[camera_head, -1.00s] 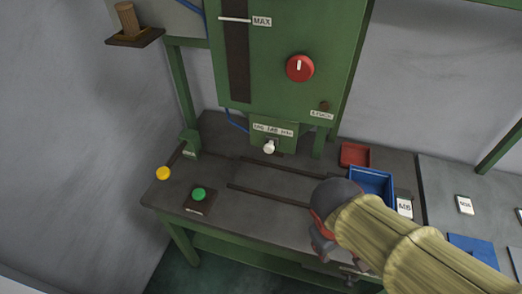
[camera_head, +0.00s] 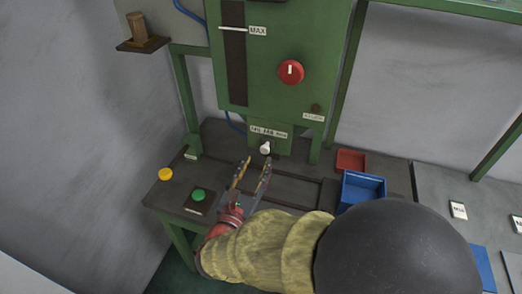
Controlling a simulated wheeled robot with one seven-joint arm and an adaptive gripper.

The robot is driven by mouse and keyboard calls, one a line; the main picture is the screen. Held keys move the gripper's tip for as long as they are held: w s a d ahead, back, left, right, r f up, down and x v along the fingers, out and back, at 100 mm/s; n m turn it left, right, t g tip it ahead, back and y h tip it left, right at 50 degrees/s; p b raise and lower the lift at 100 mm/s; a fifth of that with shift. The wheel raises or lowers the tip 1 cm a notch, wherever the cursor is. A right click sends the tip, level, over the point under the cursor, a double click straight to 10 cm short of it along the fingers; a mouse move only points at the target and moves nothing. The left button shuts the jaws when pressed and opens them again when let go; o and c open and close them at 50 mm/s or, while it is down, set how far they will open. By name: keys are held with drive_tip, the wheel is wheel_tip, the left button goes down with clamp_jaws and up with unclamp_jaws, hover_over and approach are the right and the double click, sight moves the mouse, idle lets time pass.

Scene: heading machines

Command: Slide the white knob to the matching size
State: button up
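The white knob (camera_head: 265,148) sticks out from the lower front of the green machine (camera_head: 273,100), just below a white label strip (camera_head: 269,132) with size markings too small to read surely. My gripper (camera_head: 256,172) is in front of and below the knob, over the dark table. Its two fingers point up toward the machine and stand apart with nothing between them. The fingertips appear near the knob but not around it. My arm hides part of the table front.
A green button (camera_head: 198,195) and a yellow knob (camera_head: 166,174) are at the table's left. A red tray (camera_head: 351,161) and a blue box (camera_head: 361,188) stand at right. Label cards (camera_head: 458,211) lie farther right. A red dial (camera_head: 290,72) is above on the machine.

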sight(264, 150)
drive_tip(key=b+x, duration=0.1)
drive_tip(key=x, duration=0.6)
drive_tip(key=shift+w+d, duration=0.2)
drive_tip(key=shift+w, duration=0.1)
drive_tip(key=c, duration=0.3)
clamp_jaws()
idle(0.3)
